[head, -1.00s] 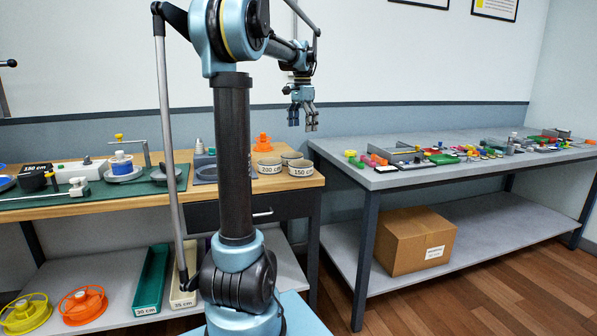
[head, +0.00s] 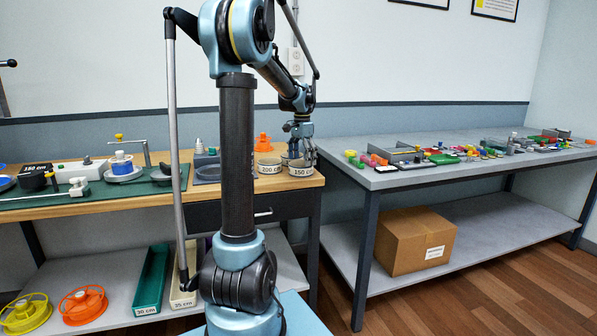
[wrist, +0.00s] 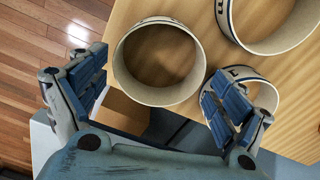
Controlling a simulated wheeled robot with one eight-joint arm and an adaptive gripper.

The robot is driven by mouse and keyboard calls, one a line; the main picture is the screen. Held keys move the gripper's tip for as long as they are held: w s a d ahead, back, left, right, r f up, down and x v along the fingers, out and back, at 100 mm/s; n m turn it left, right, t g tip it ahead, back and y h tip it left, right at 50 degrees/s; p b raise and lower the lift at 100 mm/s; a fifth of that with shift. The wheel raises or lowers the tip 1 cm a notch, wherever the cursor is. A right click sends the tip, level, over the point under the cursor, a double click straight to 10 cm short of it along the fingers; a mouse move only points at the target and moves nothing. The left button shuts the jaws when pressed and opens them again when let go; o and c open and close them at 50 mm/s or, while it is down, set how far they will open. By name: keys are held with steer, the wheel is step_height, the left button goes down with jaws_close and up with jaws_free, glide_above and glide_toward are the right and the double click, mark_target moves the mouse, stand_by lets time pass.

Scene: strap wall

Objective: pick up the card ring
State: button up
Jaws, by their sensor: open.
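Several open card rings stand on the wooden bench. The ring marked 150 cm (head: 301,172) is at the bench's right end, beside the ring marked 200 cm (head: 269,169). My gripper (head: 302,157) is open, pointing down at the 150 cm ring, its fingers overlapping the ring's top in the head view. In the wrist view a pale ring (wrist: 126,81) lies between the spread fingers, with bare wood showing through it. A larger ring (wrist: 228,22) is at upper right. A third ring (wrist: 268,98) is partly hidden behind the right finger. I cannot tell whether a finger touches any ring.
The wooden bench (head: 140,203) ends just right of the rings. An orange part (head: 263,143) stands behind them. A grey table (head: 420,178) with many small parts is to the right, with a cardboard box (head: 415,240) on its lower shelf.

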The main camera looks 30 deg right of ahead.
steer(key=shift+f, duration=1.4)
steer(key=c, duration=0.5)
step_height(320, 180, up, 18)
